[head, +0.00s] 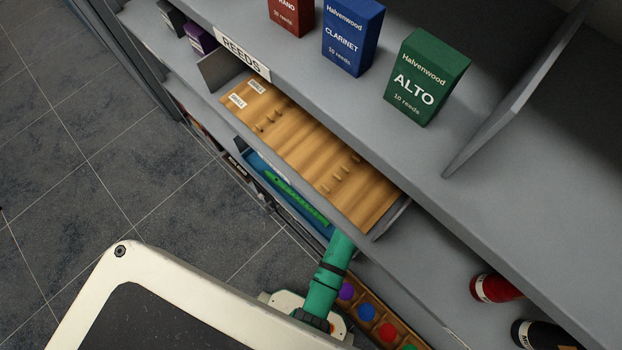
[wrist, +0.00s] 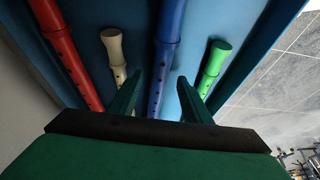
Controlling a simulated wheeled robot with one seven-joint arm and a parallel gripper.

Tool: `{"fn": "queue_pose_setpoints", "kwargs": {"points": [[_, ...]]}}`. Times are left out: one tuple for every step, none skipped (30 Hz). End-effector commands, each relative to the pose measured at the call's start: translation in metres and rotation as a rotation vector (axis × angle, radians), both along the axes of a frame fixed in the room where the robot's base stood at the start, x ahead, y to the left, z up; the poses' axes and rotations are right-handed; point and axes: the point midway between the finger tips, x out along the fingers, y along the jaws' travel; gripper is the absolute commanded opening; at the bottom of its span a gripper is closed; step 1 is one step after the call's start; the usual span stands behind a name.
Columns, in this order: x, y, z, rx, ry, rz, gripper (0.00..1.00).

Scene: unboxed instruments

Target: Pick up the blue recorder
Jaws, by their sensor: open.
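The blue recorder (wrist: 170,32) runs lengthwise in the middle of the wrist view, in a blue tray (wrist: 130,14). My gripper (wrist: 160,76) is open, with one green finger on each side of the blue recorder in the picture. I cannot tell whether the fingers are down at its level, and the palm hides its near end. A cream recorder (wrist: 113,48) and a red recorder (wrist: 66,45) lie to its left, a green recorder (wrist: 213,62) to its right. The head view shows the green recorder (head: 295,200); the blue one cannot be made out there.
The tray's walls are close beyond the red and green recorders. In the head view a wooden board with pegs (head: 310,150) is on the shelf above the tray. Reed boxes, including a green one (head: 427,75), stand higher. Tiled floor (head: 90,150) is clear at left.

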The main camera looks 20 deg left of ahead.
Motion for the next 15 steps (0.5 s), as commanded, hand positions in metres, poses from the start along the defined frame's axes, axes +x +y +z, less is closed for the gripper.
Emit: {"fn": "queue_pose_setpoints", "kwargs": {"points": [[0.001, 0.003, 0.000, 0.000, 0.001, 0.001, 0.44], [0.001, 0.004, 0.000, 0.000, 0.001, 0.001, 0.44], [0.002, 0.005, 0.000, 0.000, 0.000, 0.002, 0.44], [0.002, 0.007, 0.000, 0.000, 0.000, 0.002, 0.44], [0.003, 0.008, 0.000, 0.000, 0.000, 0.003, 0.44], [0.004, 0.011, 0.000, 0.000, -0.001, 0.004, 0.44], [0.005, 0.013, 0.000, 0.000, -0.001, 0.004, 0.44], [0.006, 0.016, 0.000, 0.001, -0.001, 0.004, 0.44], [0.008, 0.021, 0.000, 0.001, -0.001, 0.005, 0.44], [0.010, 0.025, 0.000, 0.000, -0.002, 0.006, 0.44], [0.011, 0.029, 0.000, 0.000, -0.003, 0.006, 0.44], [0.013, 0.035, 0.000, 0.000, -0.003, 0.006, 0.44], [0.015, 0.039, 0.000, -0.001, -0.002, 0.007, 0.44], [0.017, 0.044, 0.000, 0.000, -0.001, 0.008, 0.44], [0.019, 0.050, 0.000, 0.000, -0.001, 0.007, 0.44]]}}
